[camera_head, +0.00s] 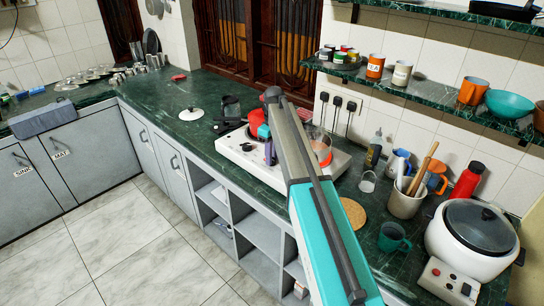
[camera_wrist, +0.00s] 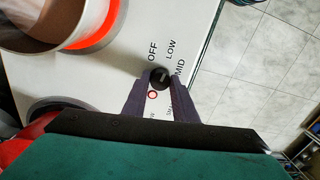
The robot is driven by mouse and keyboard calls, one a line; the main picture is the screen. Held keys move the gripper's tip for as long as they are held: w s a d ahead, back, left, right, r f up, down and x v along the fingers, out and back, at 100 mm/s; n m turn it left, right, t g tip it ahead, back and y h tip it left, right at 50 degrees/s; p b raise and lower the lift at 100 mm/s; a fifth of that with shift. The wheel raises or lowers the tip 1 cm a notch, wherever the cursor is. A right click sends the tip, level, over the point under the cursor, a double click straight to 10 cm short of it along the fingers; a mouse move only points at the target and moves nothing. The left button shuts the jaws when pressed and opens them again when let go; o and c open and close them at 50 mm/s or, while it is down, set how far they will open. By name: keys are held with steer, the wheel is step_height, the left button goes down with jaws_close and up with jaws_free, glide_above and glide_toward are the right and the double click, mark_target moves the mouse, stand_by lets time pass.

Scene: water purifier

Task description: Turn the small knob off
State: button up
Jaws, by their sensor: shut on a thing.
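The small black knob (camera_wrist: 160,76) sits on the white stove panel in the wrist view, near the printed words OFF, LOW and MID. My gripper (camera_wrist: 160,82) is shut on it, one purple finger on each side. A pale mark shows on the knob, but its exact setting is too small to tell. The white stove (camera_head: 236,149) stands on the counter in the head view, with my gripper (camera_head: 269,151) at its front edge. There the knob is hidden by my gripper and arm.
A steaming pot (camera_wrist: 40,22) stands on a glowing orange burner (camera_wrist: 97,30). A red kettle (camera_head: 257,121) is on the stove's left side. A white lid (camera_head: 192,114) lies left of the stove. A utensil holder (camera_head: 404,204) and rice cooker (camera_head: 470,240) stand to the right.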

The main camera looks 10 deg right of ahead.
steer(key=shift+n, duration=0.4)
steer(key=n, duration=0.4)
steer(key=shift+w, duration=0.1)
steer(key=n, duration=0.5)
stand_by(0.5)
steer(key=o, duration=1)
steer(key=shift+o, duration=0.2)
steer(key=shift+r, duration=0.1)
step_height(320, 180, up, 14)
steer(key=b, duration=0.3)
steer(key=shift+w, duration=0.35)
